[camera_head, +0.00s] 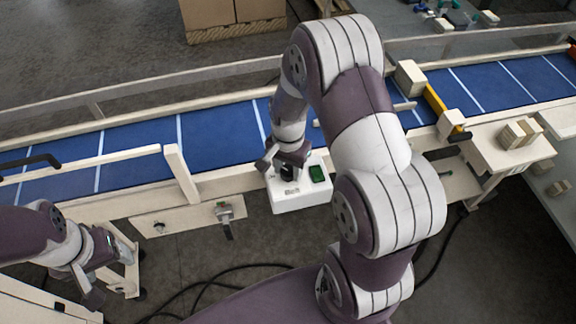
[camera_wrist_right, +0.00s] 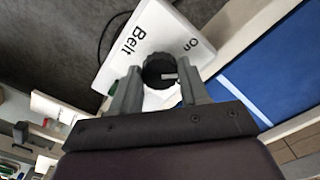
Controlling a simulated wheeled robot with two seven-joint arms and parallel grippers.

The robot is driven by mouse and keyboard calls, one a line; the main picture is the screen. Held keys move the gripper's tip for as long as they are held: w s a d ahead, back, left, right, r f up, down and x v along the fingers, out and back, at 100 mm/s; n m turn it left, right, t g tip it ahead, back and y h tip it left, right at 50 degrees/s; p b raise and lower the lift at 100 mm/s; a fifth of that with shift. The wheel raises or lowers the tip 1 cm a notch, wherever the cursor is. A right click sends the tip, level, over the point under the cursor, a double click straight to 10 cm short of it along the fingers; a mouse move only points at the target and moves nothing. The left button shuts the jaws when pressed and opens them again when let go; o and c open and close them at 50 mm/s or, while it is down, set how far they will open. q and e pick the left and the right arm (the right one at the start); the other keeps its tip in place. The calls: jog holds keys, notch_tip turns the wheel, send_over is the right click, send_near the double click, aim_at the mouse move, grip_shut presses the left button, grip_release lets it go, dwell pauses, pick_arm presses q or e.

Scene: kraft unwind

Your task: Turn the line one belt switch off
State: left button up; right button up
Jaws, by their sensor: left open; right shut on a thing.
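The belt switch box (camera_head: 302,200) is a white box at the near edge of the blue belt, with a green part (camera_head: 317,173) on its top. In the right wrist view the box (camera_wrist_right: 178,32) carries the words "Belt" and "On" and a black round knob (camera_wrist_right: 160,69). My right gripper (camera_wrist_right: 155,85) is shut on the knob, one finger on each side; it also shows in the head view (camera_head: 288,163) over the box. Part of the box lettering is hidden by the gripper. My left gripper (camera_head: 112,262) is open and empty at the lower left, away from the box.
The blue conveyor belt (camera_head: 215,137) runs across behind the box, with pale rails. A lever or clamp (camera_head: 224,212) sits on the front panel beside it. Dark cables (camera_head: 215,283) lie on the floor. Cardboard boxes (camera_head: 232,18) stand behind the belt.

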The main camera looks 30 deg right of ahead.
aim_at(288, 170)
jog(key=m, duration=0.5)
jog(key=shift+w+r+m, duration=0.15)
jog(key=shift+m, duration=0.15)
jog(key=shift+d+m, duration=0.1)
jog(key=shift+m, duration=2)
jog(key=o, duration=1.1)
jog(key=shift+c, duration=0.2)
jog(key=shift+r, duration=0.2)
notch_tip(288, 170, up, 12)
jog(key=b, duration=0.2)
jog(key=shift+b, duration=0.3)
